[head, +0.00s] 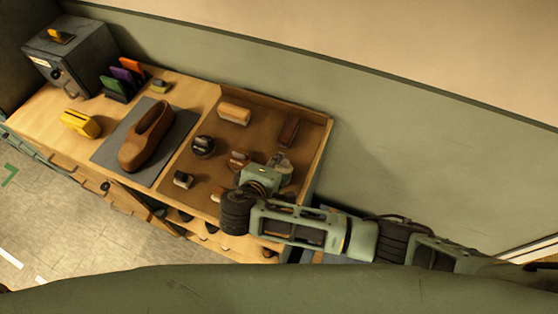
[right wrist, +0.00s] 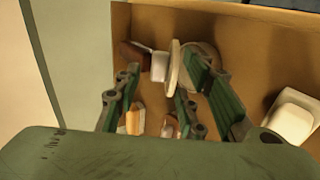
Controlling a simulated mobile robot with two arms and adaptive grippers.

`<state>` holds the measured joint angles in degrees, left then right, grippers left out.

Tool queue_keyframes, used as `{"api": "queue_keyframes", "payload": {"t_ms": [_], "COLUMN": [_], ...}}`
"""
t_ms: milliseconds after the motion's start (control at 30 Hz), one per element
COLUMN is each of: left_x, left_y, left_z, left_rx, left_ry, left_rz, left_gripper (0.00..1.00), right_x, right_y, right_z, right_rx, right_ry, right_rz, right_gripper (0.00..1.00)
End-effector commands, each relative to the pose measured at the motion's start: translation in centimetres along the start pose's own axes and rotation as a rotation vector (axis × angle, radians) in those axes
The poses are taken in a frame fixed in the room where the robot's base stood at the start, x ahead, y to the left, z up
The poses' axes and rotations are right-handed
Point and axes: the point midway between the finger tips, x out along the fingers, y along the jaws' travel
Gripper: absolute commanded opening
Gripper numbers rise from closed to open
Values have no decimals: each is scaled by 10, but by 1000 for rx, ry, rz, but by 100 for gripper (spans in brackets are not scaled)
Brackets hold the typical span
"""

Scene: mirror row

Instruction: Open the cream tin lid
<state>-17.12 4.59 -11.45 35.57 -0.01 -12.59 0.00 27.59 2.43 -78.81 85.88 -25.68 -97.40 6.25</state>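The cream tin (right wrist: 207,52) shows in the right wrist view as a pale round tin. Its round lid (right wrist: 172,68) stands up on edge beside it, tilted open. In the head view the tin (head: 283,161) is a small pale shape at the tray's right side, partly hidden by my right gripper (head: 266,174). In the right wrist view my right gripper (right wrist: 165,72) has its green fingers apart, with the lid in the gap between them. The right finger overlaps the tin; I cannot tell whether it touches. My left gripper is out of view.
The wooden tray (head: 215,105) holds several brushes and small tins around the gripper. A brown shoe (head: 147,135) lies on a grey mat (head: 103,150). A yellow object (head: 80,124) and a grey box (head: 72,62) stand farther left. A green wall (head: 400,130) rises behind.

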Motion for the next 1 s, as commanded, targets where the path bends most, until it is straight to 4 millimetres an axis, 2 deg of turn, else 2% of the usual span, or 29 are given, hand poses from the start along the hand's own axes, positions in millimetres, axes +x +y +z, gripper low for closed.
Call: {"api": "queue_keyframes", "payload": {"t_ms": [200, 500, 900, 1000], "left_x": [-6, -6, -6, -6], "left_y": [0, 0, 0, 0], "left_z": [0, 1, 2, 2], "left_rx": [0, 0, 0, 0], "left_ry": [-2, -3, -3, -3], "left_rz": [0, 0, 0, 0], "left_gripper": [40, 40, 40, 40], "right_x": [21, 24, 24, 24], "right_y": [1, 0, 0, 0], "right_z": [0, 0, 0, 0], "right_rx": [-2, -1, -2, -2], "right_ry": [0, 2, 2, 2], "right_rz": [1, 0, 1, 1], "right_gripper": [37, 37, 2, 0]}}
